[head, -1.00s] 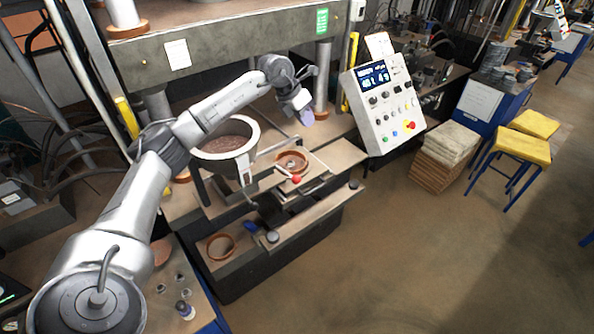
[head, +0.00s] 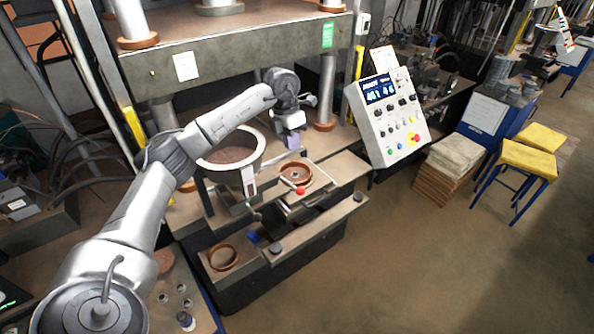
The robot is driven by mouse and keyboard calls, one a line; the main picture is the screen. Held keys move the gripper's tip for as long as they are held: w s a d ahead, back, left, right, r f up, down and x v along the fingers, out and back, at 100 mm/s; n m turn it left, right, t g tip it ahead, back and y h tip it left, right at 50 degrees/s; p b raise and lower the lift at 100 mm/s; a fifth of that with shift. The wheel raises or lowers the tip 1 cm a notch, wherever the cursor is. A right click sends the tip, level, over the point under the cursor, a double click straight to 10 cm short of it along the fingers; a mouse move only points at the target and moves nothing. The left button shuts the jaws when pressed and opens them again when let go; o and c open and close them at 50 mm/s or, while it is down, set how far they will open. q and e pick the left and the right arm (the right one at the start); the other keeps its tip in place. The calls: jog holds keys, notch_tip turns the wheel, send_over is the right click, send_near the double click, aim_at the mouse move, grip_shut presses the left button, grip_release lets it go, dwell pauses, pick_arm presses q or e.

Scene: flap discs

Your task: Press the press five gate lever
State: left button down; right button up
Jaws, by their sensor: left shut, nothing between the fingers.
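The gate lever shows as a short rod with a red ball knob (head: 300,191), on the front of the press table just right of a round hopper (head: 235,158). The hopper holds brown grain. Behind the knob, a brown ring mould (head: 296,171) sits on a small plate. My left gripper (head: 293,144) is shut and empty, pointing down above and behind the ring mould. It is apart from the red knob. My right gripper is out of view.
A tilted control panel (head: 389,118) with a screen and buttons stands to the right. The press's upper beam (head: 255,55) hangs above my left arm. Another ring (head: 223,257) lies on the lower front ledge. The floor at right front is clear.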

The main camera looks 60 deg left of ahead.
aim_at(300, 187)
pick_arm(q)
jog(key=f+p, duration=0.1)
jog(key=f, duration=0.2)
jog(key=d+f+p, duration=0.1)
jog(key=f, duration=0.3)
jog(key=d+f+p, duration=0.1)
jog(key=f, duration=0.3)
jog(key=shift+w+d+f+p, duration=0.15)
jog(key=shift+w+f+p, duration=0.1)
jog(key=shift+w+p, duration=0.05)
jog(key=shift+w+d+f+p, duration=0.1)
jog(key=shift+f+p, duration=0.05)
jog(key=shift+f, duration=0.4)
jog(key=shift+d+f+p, duration=0.1)
jog(key=shift+f+p, duration=0.05)
jog(key=shift+f, duration=0.35)
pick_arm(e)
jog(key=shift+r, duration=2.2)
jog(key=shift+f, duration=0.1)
